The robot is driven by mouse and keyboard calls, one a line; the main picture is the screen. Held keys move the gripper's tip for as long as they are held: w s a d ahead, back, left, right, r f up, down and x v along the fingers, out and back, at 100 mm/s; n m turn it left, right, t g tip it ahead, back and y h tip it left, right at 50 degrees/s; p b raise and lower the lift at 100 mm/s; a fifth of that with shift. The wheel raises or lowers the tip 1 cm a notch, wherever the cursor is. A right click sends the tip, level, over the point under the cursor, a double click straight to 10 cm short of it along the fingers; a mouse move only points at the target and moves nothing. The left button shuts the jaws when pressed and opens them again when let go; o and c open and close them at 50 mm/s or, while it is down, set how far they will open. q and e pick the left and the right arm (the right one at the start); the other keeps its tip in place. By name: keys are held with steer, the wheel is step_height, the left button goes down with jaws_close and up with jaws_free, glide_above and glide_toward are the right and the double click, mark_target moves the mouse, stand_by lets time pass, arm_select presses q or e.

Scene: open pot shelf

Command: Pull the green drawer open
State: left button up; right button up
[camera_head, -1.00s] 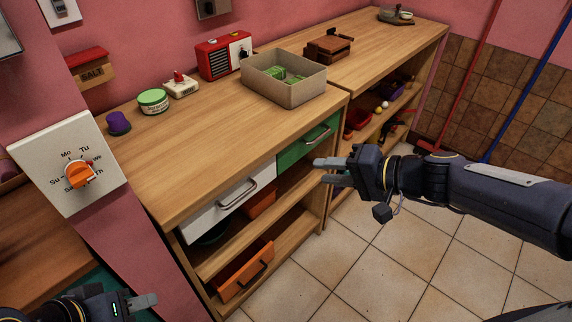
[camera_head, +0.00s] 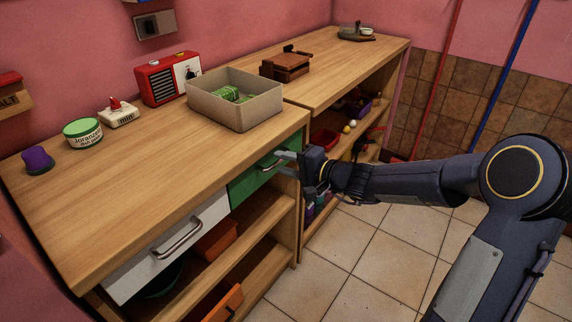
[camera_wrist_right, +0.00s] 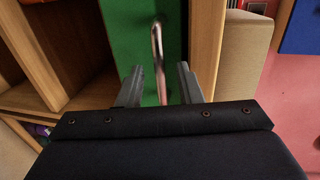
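The green drawer (camera_head: 241,188) sits under the right end of the near counter and looks shut, about level with the shelf front. Its metal handle (camera_head: 268,164) is partly hidden by my right gripper (camera_head: 284,163). In the right wrist view, the green front (camera_wrist_right: 127,40) lies ahead, with the handle (camera_wrist_right: 157,45) running between the fingers of the right gripper (camera_wrist_right: 160,70). The right gripper is open, one finger on each side of the handle, with visible gaps. My left gripper is out of view.
A white drawer (camera_head: 160,250) with a handle is left of the green one. Open shelves below hold orange bins (camera_head: 217,240). A beige box (camera_head: 235,112) and a red radio (camera_head: 168,80) stand on the counter (camera_head: 140,175). The tiled floor in front is clear.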

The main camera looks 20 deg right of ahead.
steer(key=shift+c, duration=0.3)
jaws_close()
